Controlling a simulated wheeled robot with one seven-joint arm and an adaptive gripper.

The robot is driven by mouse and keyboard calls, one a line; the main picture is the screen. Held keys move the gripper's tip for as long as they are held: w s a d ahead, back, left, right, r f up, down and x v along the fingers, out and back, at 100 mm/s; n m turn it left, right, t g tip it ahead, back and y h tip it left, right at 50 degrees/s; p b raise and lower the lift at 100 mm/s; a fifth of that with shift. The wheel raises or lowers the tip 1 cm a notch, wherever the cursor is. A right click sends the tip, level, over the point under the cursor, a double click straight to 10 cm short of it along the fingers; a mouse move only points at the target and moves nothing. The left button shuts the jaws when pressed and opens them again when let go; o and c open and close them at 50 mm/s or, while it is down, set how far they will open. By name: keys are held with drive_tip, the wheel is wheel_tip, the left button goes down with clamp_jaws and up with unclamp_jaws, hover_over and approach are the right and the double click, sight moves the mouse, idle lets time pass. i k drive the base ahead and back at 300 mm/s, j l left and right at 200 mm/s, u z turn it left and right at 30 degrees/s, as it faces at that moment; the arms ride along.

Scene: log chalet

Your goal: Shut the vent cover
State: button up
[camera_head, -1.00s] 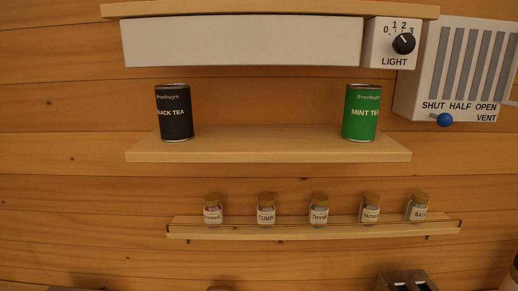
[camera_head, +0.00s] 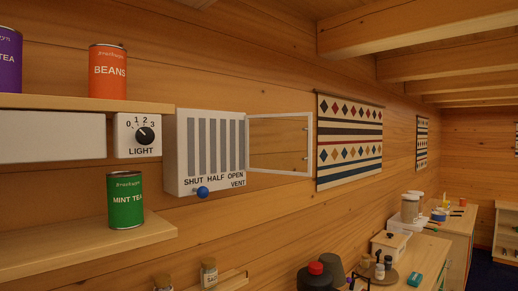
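The vent (camera_head: 212,148) is a white wall box with dark upright slats, marked SHUT, HALF and OPEN. A blue knob (camera_head: 202,191) sits at its lower edge, between the SHUT and HALF marks as seen from here. The vent cover (camera_head: 311,145) is a thin white frame that stands open at the box's right side, off the slats. Wall planks show through its middle; I cannot tell whether it has a clear pane. Small fittings show near its right edge. My gripper is not in view.
Left of the vent are a light dial (camera_head: 142,135), an orange beans tin (camera_head: 108,72) and a green mint tea tin (camera_head: 126,200) on shelves. A patterned wall hanging (camera_head: 349,140) is to the right. Below right stands a cluttered counter (camera_head: 433,254).

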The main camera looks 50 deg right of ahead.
sight(309, 128)
drive_tip(key=k+l+u, duration=0.1)
drive_tip(key=l+u, duration=0.15)
drive_tip(key=k+l+u, duration=0.1)
drive_tip(key=l+u, duration=0.2)
drive_tip(key=k+l+u, duration=0.25)
drive_tip(key=l, duration=0.15)
drive_tip(key=k+l+u, duration=0.1)
drive_tip(key=k+l, duration=0.2)
drive_tip(key=l, duration=0.3)
drive_tip(key=k+l, duration=0.35)
drive_tip(key=l, duration=0.2)
drive_tip(key=k+l+u, duration=0.15)
drive_tip(key=k+l, duration=0.2)
drive_tip(key=l, duration=0.2)
drive_tip(key=k+l, duration=0.35)
drive_tip(key=l, duration=0.15)
drive_tip(key=k+l+u, duration=0.15)
drive_tip(key=k+l, duration=0.2)
drive_tip(key=l, duration=0.2)
drive_tip(key=i+l, duration=0.1)
